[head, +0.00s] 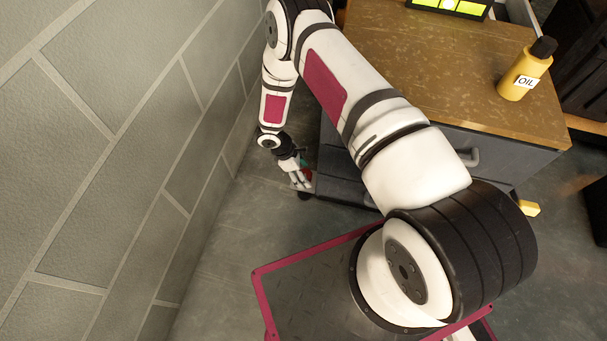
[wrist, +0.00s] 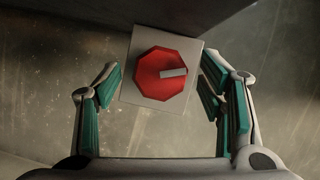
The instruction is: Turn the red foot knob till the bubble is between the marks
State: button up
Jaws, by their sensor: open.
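The red foot knob (wrist: 160,78) is a faceted red disc with a pale pointer bar aimed right, set on a pale square plate (wrist: 133,97) under the cabinet's dark edge. My gripper (wrist: 162,88) is open in the wrist view, one finger on each side of the knob and its plate, with a gap at the left. The right finger is close to the plate's edge; I cannot tell if it touches. In the head view my gripper (head: 301,179) is low by the cabinet's left corner, with a bit of the red knob (head: 307,173) beside it.
The cabinet (head: 340,155) has a brown worktop (head: 440,70) with a yellow oil bottle (head: 525,72) at its right. A grey block wall (head: 130,130) runs close along the left of my arm. Some floor (head: 235,235) between wall and cabinet is clear.

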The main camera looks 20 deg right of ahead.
jog(key=shift+f, duration=0.1)
jog(key=shift+c, duration=0.6)
jog(key=c, duration=1)
jog(key=shift+d+m+g+b, duration=0.1)
jog(key=shift+m+g+b, duration=0.2)
jog(key=shift+m, duration=0.5)
jog(key=shift+c, duration=0.2)
jog(key=o, duration=1.2)
jog(key=shift+c, duration=0.2)
jog(key=v, duration=1.2)
